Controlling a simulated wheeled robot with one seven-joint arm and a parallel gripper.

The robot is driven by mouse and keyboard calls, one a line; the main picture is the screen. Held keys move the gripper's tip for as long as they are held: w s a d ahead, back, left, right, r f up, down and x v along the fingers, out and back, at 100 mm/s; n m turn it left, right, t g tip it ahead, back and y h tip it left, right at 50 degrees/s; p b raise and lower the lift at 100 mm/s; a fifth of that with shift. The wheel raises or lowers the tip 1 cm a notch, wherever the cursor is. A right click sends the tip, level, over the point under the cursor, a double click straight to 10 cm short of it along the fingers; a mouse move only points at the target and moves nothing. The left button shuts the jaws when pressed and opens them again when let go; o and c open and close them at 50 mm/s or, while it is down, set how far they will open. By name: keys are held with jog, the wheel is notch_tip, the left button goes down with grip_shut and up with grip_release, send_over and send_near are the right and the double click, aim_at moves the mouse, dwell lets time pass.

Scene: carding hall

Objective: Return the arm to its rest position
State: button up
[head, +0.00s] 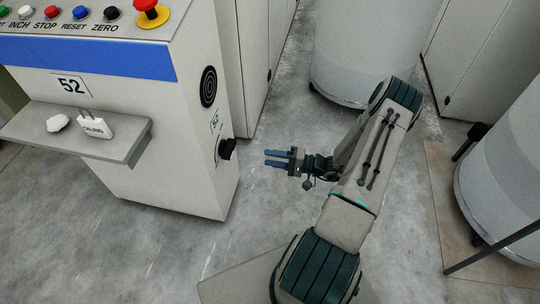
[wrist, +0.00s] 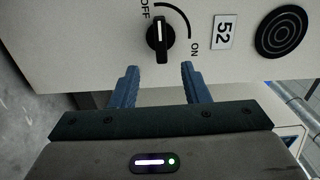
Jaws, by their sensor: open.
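My gripper (head: 278,158) is in front of the right side of the machine cabinet (head: 175,140), to the right of a black rotary knob (head: 227,149), with a gap between them. Its two blue fingers are apart with nothing between them. In the wrist view, my gripper (wrist: 160,85) points at the black knob (wrist: 160,38), which has OFF and ON marks around it. The knob's white line stands upright in that picture, nearer the OFF mark. My arm (head: 365,150) is bent, reaching up from the base and back down toward the cabinet.
The cabinet carries a shelf (head: 70,133) with a white block (head: 96,125) and a small white lump (head: 57,123). Above are several buttons and a red emergency knob (head: 151,14). Large grey cans (head: 365,50) stand behind and at right (head: 505,165). Floor (head: 150,240) in front is clear.

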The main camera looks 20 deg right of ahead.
jog(key=shift+r, duration=0.1)
jog(key=s+a+r+n+g+h+p, duration=0.1)
jog(key=s+a+r+n+g+p, duration=0.25)
jog(key=r, duration=0.65)
jog(key=s+a+r+n+g+h+p, duration=0.1)
jog(key=a+r+g+h+p, duration=0.2)
jog(key=r+p, duration=0.45)
jog(key=s+a+r+n+g+p, duration=0.25)
jog(key=r+g, duration=0.25)
jog(key=r, duration=0.6)
jog(key=s+r+t+h+p, duration=0.1)
jog(key=s+r+h+p, duration=0.2)
jog(key=r+p, duration=0.3)
jog(key=s+a+r+t+h+p, duration=0.1)
jog(key=s+r+h+p, duration=0.3)
jog(key=r, duration=1.2)
jog(key=s+a+r+t+h+p, duration=0.1)
jog(key=s+r+h+p, duration=0.2)
jog(key=r+p, duration=0.5)
notch_tip(320, 180, up, 3)
jog(key=shift+s+r+t+h, duration=0.2)
jog(key=shift+s+t+h, duration=0.15)
jog(key=shift+s, duration=0.35)
